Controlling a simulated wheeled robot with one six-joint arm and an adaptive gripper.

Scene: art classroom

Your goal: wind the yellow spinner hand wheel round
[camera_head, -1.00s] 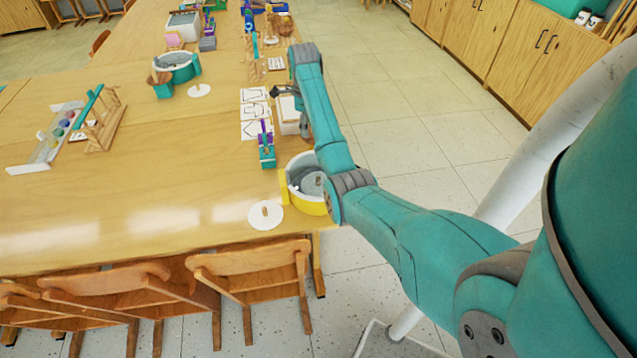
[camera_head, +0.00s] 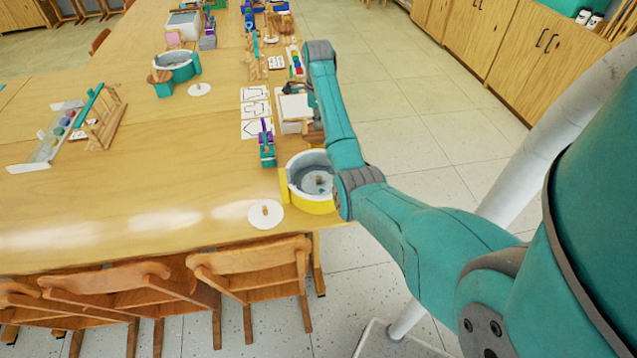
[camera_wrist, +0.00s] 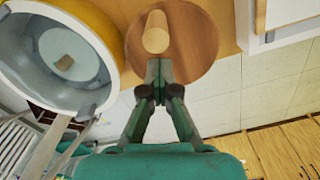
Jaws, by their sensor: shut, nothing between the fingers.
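The yellow spinner (camera_head: 312,205) is a round yellow tub with a grey inside, at the table's right edge in the head view. In the wrist view its yellow wall (camera_wrist: 100,22) fills the upper left. Its hand wheel (camera_wrist: 200,45) is a round brown wooden disc beside the tub, with a pale upright peg (camera_wrist: 156,32). My gripper (camera_wrist: 159,70) is shut and empty, with its fingertips over the disc's near edge, close to the peg's near side. I cannot tell whether they touch. My arm hides the gripper in the head view.
A white box (camera_head: 294,108) and a small teal and purple item (camera_head: 267,145) stand behind the spinner. A white disc with a peg (camera_head: 265,215) lies left of it. Chairs (camera_head: 250,262) line the table's front. Floor is open to the right.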

